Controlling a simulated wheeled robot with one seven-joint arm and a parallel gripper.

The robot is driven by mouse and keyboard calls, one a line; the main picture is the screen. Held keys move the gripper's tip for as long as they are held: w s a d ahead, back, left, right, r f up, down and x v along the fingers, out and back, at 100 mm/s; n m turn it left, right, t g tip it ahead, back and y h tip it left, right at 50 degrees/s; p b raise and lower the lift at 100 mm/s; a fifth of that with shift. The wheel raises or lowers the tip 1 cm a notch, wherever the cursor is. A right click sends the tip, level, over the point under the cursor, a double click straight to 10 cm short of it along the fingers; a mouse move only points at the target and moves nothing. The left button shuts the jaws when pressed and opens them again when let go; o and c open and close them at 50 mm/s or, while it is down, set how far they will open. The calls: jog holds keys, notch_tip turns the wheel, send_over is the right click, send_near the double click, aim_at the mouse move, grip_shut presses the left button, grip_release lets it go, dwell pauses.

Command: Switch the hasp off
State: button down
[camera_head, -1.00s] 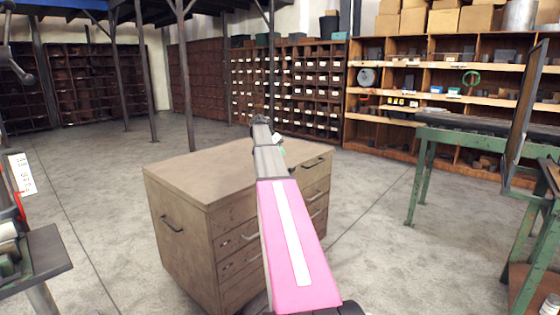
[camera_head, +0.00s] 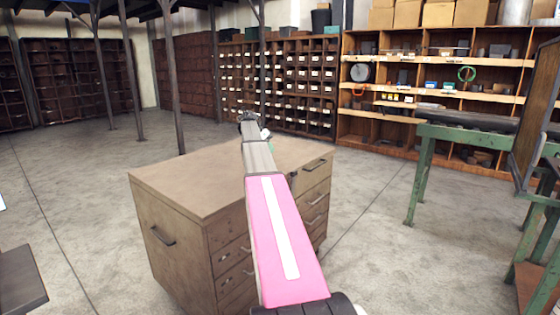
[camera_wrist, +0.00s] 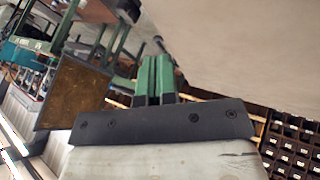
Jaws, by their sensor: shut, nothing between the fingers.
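I cannot make out a hasp for certain in either view. A wooden drawer cabinet (camera_head: 215,180) stands in front of me, with dark handles on its drawers. A small dark fitting shows on its right face near the top, partly behind my arm and too small to identify. My arm reaches forward over the cabinet in the head view, and its far end looks small there. In the wrist view my gripper (camera_wrist: 158,78) has two green fingers pressed together with nothing between them. They appear clear of any surface.
A green-legged workbench (camera_head: 425,165) stands at the right. Shelves with boxes (camera_head: 440,85) and a pigeonhole rack (camera_head: 290,85) line the back. Dark posts (camera_head: 172,80) rise at the left. A dark bench corner (camera_head: 20,280) is at lower left. Open concrete floor surrounds the cabinet.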

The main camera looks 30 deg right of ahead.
send_near(288, 173)
jog(key=d+f, duration=0.1)
jog(key=f, duration=0.1)
jog(key=w+d+f, duration=0.1)
jog(key=d+f, duration=0.1)
jog(key=shift+w+d+f, duration=0.1)
jog(key=shift+w+d, duration=0.1)
jog(key=s, duration=0.2)
jog(key=s+d, duration=0.1)
jog(key=shift+d+f, duration=0.15)
jog(key=shift+f, duration=0.2)
jog(key=shift+s+d, duration=0.25)
jog(key=shift+s, duration=0.15)
jog(key=shift+s, duration=0.1)
